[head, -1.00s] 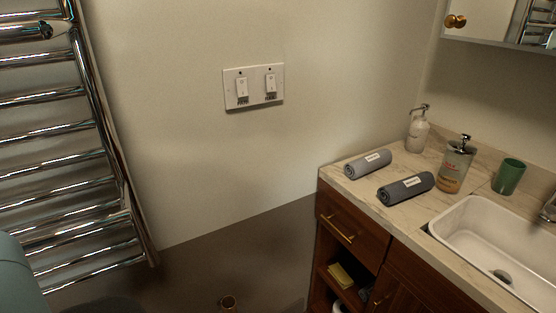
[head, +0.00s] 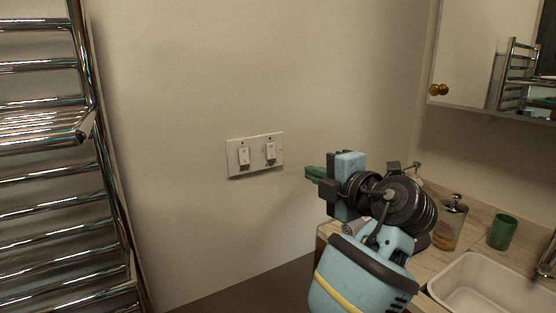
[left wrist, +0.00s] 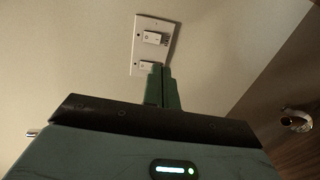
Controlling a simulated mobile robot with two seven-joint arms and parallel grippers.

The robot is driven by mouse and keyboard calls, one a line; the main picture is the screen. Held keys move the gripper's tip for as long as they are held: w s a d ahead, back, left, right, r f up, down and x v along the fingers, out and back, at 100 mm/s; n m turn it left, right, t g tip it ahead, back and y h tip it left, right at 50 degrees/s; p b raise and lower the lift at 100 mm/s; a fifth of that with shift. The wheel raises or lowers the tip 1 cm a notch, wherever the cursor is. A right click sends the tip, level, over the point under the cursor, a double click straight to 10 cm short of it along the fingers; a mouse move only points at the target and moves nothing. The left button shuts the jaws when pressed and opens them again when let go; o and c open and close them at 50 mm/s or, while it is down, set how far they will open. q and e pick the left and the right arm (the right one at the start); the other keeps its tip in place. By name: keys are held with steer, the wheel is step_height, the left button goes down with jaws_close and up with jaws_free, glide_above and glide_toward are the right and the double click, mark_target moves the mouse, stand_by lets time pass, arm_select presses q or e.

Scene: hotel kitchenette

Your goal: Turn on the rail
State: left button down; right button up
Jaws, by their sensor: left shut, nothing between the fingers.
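A white switch plate (head: 255,156) with two rocker switches, left (head: 243,156) and right (head: 270,151), is on the wall in the head view. Small dark labels under them are too blurred to read. My left gripper (head: 308,173) has green fingers pointing left, just right of and a little below the plate. In the left wrist view, the shut, empty fingers (left wrist: 161,68) point at the plate (left wrist: 140,48), and their tips overlap the nearer, right switch in the picture. I cannot tell whether they touch it. A chrome towel rail (head: 60,130) stands at the left. My right gripper is out of view.
The counter at the right holds a soap bottle (head: 450,225), a green cup (head: 502,232) and a sink (head: 485,285). A mirror cabinet (head: 480,50) hangs above it. My left arm covers the counter's left part. The wall around the plate is clear.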

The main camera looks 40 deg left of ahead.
mark_target(272, 157)
arm_select(q)
steer(key=shift+r, duration=0.15)
steer(key=shift+a, duration=0.1)
